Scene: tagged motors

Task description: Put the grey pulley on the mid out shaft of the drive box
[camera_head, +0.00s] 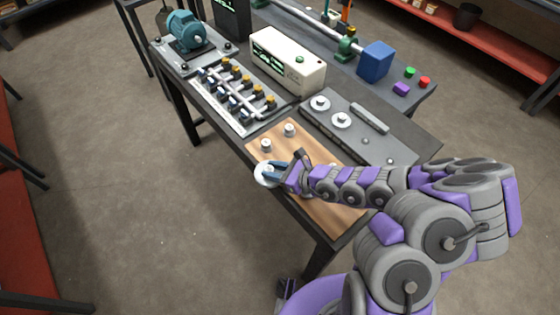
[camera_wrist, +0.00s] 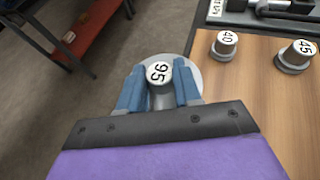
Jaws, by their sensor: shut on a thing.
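My gripper (camera_head: 278,170) is shut on a pale grey pulley (camera_head: 263,174), just past the left edge of the wooden board. In the wrist view the held pulley (camera_wrist: 158,73) sits between the blue fingers (camera_wrist: 159,92), its hub gripped and its wide round flange showing behind. Its white top has a dark two-digit mark, perhaps 95.
Two smaller pulleys marked 40 (camera_wrist: 226,42) and 45 (camera_wrist: 296,54) stand on the wooden board (camera_head: 335,199). A grey plate (camera_head: 372,142) with two discs lies beyond it. A teal motor (camera_head: 187,31), a valve-like rack (camera_head: 240,92) and a blue block (camera_head: 375,62) stand farther back.

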